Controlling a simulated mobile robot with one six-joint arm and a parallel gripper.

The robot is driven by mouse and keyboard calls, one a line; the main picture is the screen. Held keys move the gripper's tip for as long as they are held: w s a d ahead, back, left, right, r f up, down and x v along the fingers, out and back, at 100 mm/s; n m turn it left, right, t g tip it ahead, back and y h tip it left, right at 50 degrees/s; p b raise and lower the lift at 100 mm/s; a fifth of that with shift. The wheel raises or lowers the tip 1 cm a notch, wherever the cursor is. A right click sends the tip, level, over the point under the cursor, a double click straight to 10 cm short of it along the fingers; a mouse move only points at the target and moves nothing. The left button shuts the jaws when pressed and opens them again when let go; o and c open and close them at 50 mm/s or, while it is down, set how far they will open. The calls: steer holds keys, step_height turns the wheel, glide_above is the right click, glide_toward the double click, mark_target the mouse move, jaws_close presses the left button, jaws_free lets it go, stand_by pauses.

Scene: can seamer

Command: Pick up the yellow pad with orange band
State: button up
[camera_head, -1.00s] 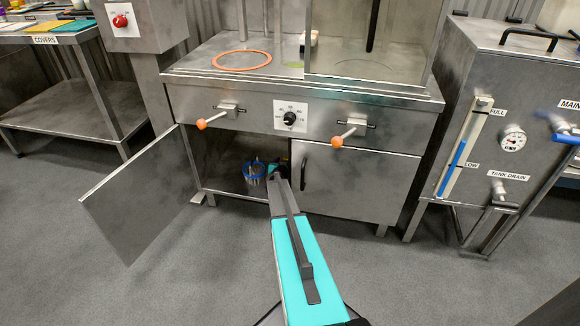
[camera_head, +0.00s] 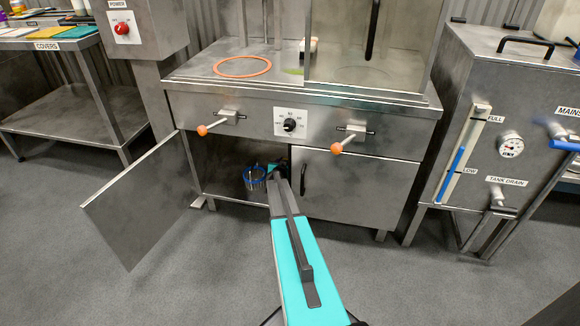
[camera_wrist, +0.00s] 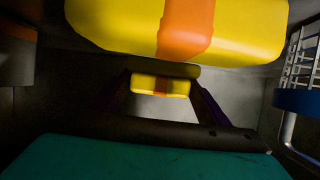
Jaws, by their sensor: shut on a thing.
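My gripper (camera_wrist: 160,90) reaches into the open cabinet. In the wrist view its dark fingers close on the sides of a small yellow pad with orange band (camera_wrist: 144,84). A much larger yellow shape with an orange band (camera_wrist: 110,22) fills the top of that view, cut off by the edge. A dark strip lies between the two. I cannot tell whether they are joined or one is a reflection. In the head view my gripper (camera_head: 274,170) is at the cabinet opening, and the pad cannot be made out there.
A blue-rimmed wire basket (camera_head: 255,178) stands just left of my gripper and shows at the right of the wrist view (camera_wrist: 300,102). The open door (camera_head: 135,205) swings out left; the shut door (camera_head: 352,186) is right. The floor in front is clear.

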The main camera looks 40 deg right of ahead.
mark_target(290, 161)
step_height(290, 161, up, 7)
steer(key=shift+f+p, duration=0.1)
steer(key=shift+p, duration=0.9)
steer(key=w+a+r+n+t+y+b, duration=0.1)
steer(key=w+a+r+n+t+y, duration=0.15)
steer(key=a+r, duration=0.85)
steer(key=w+a+r+n+t+y, duration=0.2)
steer(key=a+r+n+y, duration=0.1)
steer(key=a, duration=1.5)
steer(key=w+a+r+n+t+y+b, duration=0.1)
steer(key=w+a+r+n+t+y, duration=0.15)
steer(key=a+r, duration=0.85)
steer(key=s+a+r+n+y+p, duration=0.2)
steer(key=a+r+n+y, duration=0.1)
steer(key=a+r, duration=1.1)
steer(key=a+n, duration=0.1)
steer(key=a, duration=0.1)
steer(key=shift+a+r+y, duration=0.3)
steer(key=shift+r+y, duration=0.05)
steer(key=shift+y, duration=0.05)
